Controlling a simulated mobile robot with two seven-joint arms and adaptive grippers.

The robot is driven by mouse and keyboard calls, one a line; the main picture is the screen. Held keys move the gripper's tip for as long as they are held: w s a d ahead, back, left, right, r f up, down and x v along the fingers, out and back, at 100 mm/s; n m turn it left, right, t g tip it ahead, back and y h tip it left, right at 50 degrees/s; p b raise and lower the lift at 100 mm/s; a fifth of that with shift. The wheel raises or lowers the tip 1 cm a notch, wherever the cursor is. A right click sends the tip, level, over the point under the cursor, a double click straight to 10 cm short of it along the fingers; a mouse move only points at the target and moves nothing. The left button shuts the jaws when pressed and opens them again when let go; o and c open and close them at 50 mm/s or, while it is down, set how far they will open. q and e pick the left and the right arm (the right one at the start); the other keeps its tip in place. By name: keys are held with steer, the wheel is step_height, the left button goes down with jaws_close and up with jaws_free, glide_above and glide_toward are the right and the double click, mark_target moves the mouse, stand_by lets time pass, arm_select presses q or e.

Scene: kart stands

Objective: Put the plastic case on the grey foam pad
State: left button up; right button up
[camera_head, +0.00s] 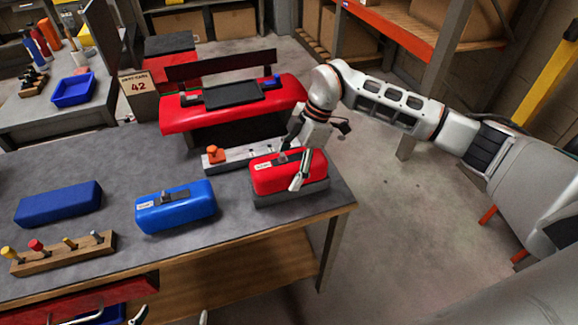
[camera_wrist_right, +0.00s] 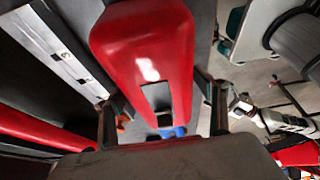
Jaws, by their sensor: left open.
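A red plastic case (camera_head: 272,178) with a white label lies on a dark grey foam pad (camera_head: 285,197) near the table's right corner. My right gripper (camera_head: 291,168) is over the case, its fingers spread across it. In the right wrist view the red case (camera_wrist_right: 140,40) and its dark handle show between the spread fingers, with a gap on the right side. A blue case (camera_head: 190,212) with a grey handle and label lies mid-table, left of the red one. My left gripper (camera_head: 170,316) is open and empty at the bottom edge, mostly cut off.
A blue block (camera_head: 58,203) and a wooden rack (camera_head: 65,253) with several coloured knobs are on the left. A light bar with an orange knob (camera_head: 216,153) lies behind the red case. A red kart-like body (camera_head: 235,112) stands behind the table. Grey tabletop is bare between the cases.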

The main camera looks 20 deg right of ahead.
stand_by(0.3)
steer(key=b+v, duration=0.1)
steer(key=v, duration=1.1)
steer(key=shift+r, duration=0.15)
